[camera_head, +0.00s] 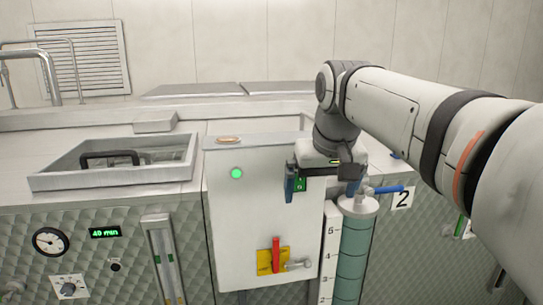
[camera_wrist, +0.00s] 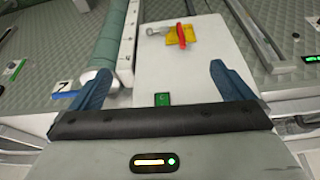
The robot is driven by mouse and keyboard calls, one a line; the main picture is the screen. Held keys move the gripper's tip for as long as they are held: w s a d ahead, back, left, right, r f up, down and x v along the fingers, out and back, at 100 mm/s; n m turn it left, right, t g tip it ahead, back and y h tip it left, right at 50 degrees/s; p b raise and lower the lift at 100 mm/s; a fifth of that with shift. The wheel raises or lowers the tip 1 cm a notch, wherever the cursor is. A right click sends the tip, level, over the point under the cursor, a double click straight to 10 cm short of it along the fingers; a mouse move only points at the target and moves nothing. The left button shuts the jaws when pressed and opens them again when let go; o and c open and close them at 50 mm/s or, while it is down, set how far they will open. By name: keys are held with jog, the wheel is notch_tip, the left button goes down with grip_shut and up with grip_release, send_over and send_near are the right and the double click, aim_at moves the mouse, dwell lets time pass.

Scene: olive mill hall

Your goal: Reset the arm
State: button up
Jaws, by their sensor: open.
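My gripper (camera_head: 322,188) is at the end of my white arm, which reaches in from the right in the head view. It is in front of the upper right part of a white cabinet (camera_head: 240,235). In the wrist view my gripper (camera_wrist: 163,82) has its two blue fingers wide apart with nothing between them. A small green switch (camera_wrist: 162,99) on the cabinet shows between the fingers in that view, near the palm. It also shows in the head view (camera_head: 300,184), partly hidden by my gripper. Whether a finger touches the cabinet cannot be told.
A red lever (camera_head: 276,254) on a yellow plate is low on the cabinet. A green lamp (camera_head: 236,173) glows above. A teal sight cylinder (camera_head: 352,250) with a blue-handled valve (camera_head: 388,190) stands close right of my gripper. A metal basin (camera_head: 115,180) is left.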

jog(key=s+d+f+b, duration=0.2)
jog(key=s+f, duration=0.3)
jog(key=f, duration=0.4)
jog(key=s+d+f+m+b, duration=0.1)
jog(key=s+d+f+b, duration=0.1)
jog(key=s+f, duration=0.3)
jog(key=s+d+f+b, duration=0.1)
jog(key=s+f, duration=0.5)
jog(key=f, duration=0.7)
jog(key=shift+d+f+m+g+b, duration=0.2)
jog(key=shift+d+m+g+b, duration=0.1)
jog(key=shift+d+b, duration=0.15)
